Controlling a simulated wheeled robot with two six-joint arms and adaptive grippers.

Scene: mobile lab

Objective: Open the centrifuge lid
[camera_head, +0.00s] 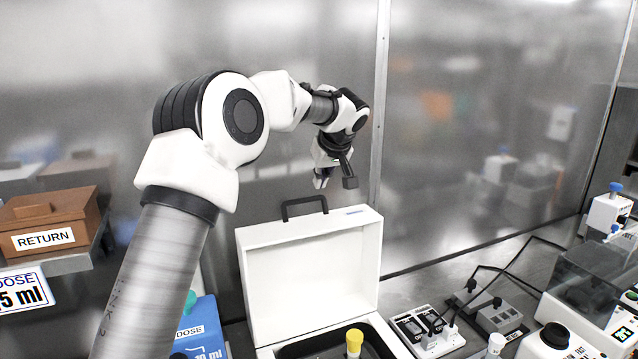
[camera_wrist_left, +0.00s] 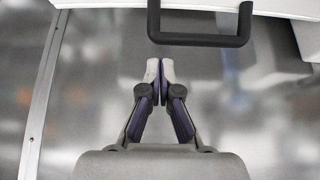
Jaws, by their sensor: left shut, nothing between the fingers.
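The centrifuge is a white box whose lid (camera_head: 312,275) stands raised and upright, its inner side facing me. A black handle (camera_head: 304,207) sits on the lid's top edge; it also shows at the top of the left wrist view (camera_wrist_left: 200,38). Below the lid is the dark open body, with a yellow-capped tube (camera_head: 354,341) standing in it. My left gripper (camera_head: 326,178) is above the handle and apart from it. In the left wrist view its fingers (camera_wrist_left: 160,75) are closed together with nothing between them. My right gripper is not in view.
Power sockets with cables (camera_head: 428,330) lie right of the centrifuge. A white device (camera_head: 555,340) stands at the lower right. A brown RETURN box (camera_head: 48,222) is on a shelf at left, and a blue container (camera_head: 200,330) stands left of the lid. A metal wall rises behind.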

